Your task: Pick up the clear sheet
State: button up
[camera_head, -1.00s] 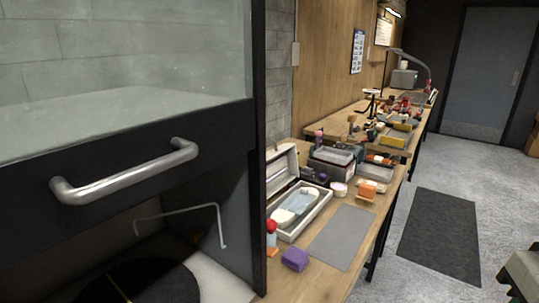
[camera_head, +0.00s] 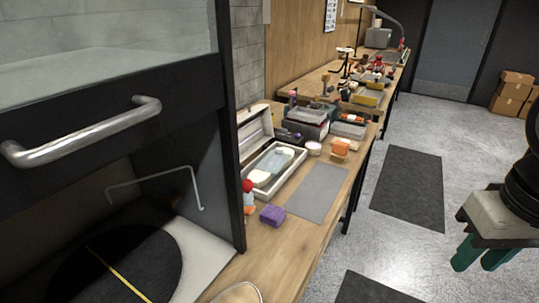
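A pale, bluish see-through piece (camera_head: 284,158), which may be the clear sheet, lies in the open white box (camera_head: 262,188) on the wooden bench; I cannot tell its exact outline. A flat grey mat (camera_head: 320,190) lies bare on the bench to the right of the box. My gripper (camera_head: 478,262) hangs at the right over the floor, well away from the bench. Its two green fingers point down, apart, with nothing seen between them.
A dark cabinet with a raised glass front and metal handle (camera_head: 84,134) fills the left. A purple block (camera_head: 272,215) and red-topped bottle (camera_head: 248,196) stand near the box. Small tools and trays crowd the bench behind. Floor mats (camera_head: 408,187) lie on open floor.

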aim_at(274, 161)
jog(key=z, duration=0.3)
jog(key=k, duration=0.45)
jog(key=z, duration=1.05)
jog(key=k, duration=0.9)
jog(key=z, duration=0.4)
jog(key=i, duration=1.65)
jog(key=u, duration=0.75)
jog(key=i, duration=1.45)
jog(key=u, duration=1.85)
jog(key=i, duration=0.9)
jog(key=u, duration=0.9)
